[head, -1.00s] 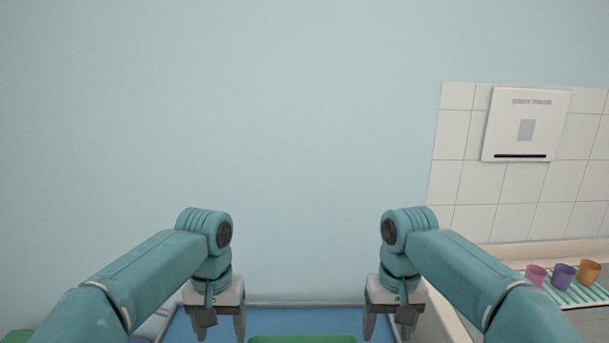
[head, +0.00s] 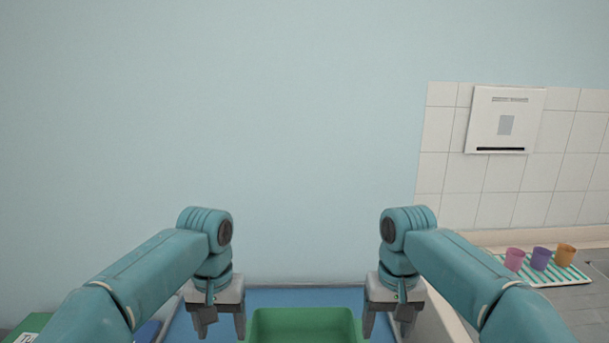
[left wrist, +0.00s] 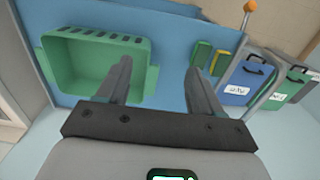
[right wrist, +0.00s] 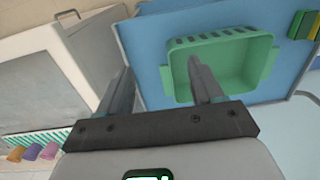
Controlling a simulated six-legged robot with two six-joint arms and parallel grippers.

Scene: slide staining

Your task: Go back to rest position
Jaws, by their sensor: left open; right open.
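My left gripper (head: 217,328) hangs pointing down at the left of the green bin in the head view. In the left wrist view its two fingers (left wrist: 158,85) are spread with nothing between them. My right gripper (head: 391,325) hangs down at the right of the bin. In the right wrist view its fingers (right wrist: 162,85) are also spread and empty. Both arms are held in a mirrored, bent pose in the head view.
A green slotted bin (head: 305,312) stands on a blue surface (head: 290,297) between the grippers. Pink (head: 514,259), purple (head: 541,259) and orange (head: 565,255) cups stand on a striped mat (head: 552,277) at right. A white panel (head: 505,120) hangs on the tiled wall. Blue (left wrist: 238,80) and green cases show at left wrist.

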